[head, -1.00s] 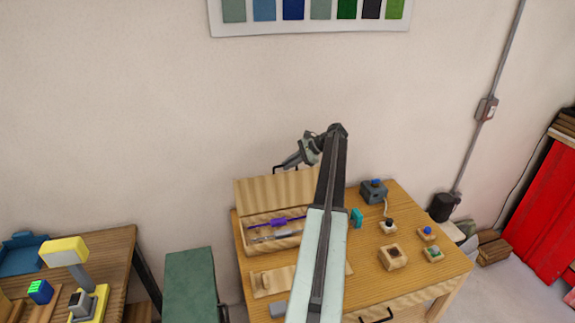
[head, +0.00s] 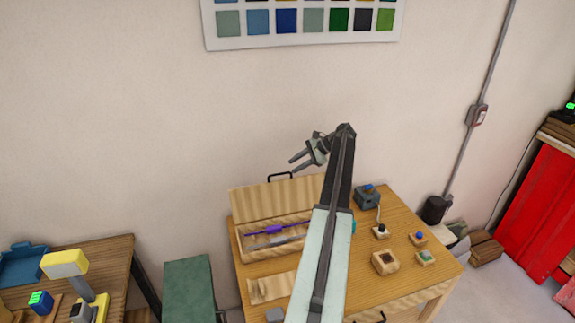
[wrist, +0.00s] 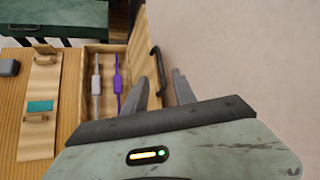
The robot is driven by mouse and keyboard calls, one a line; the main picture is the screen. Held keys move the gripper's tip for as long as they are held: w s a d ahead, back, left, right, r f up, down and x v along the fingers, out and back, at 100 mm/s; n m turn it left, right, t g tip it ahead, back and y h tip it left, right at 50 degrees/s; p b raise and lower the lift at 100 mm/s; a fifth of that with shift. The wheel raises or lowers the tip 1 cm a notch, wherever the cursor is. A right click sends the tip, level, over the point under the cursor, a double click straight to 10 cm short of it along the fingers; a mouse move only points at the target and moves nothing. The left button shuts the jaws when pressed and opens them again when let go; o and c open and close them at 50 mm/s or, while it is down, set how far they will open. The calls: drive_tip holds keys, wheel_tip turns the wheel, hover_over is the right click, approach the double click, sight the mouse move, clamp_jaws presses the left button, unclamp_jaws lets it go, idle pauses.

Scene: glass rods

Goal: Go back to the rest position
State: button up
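My gripper (head: 292,164) is raised above the back of the wooden table, close to the wall, with its fingers pointing left. The box holds a purple rod (head: 265,230) and a pale clear rod (head: 268,241), lying side by side; both also show in the wrist view, purple (wrist: 117,80) and pale (wrist: 96,85). My arm hides part of the table.
A wooden rack (head: 262,290) lies in front of the box; a teal piece (wrist: 40,106) sits on it. Small blocks with knobs (head: 385,263) stand on the right of the table. A green stool (head: 188,285) stands left. The wall is close behind.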

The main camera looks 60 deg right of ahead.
drive_tip(key=shift+s+d+r, duration=0.1)
drive_tip(key=shift+s+r, duration=0.1)
idle(0.3)
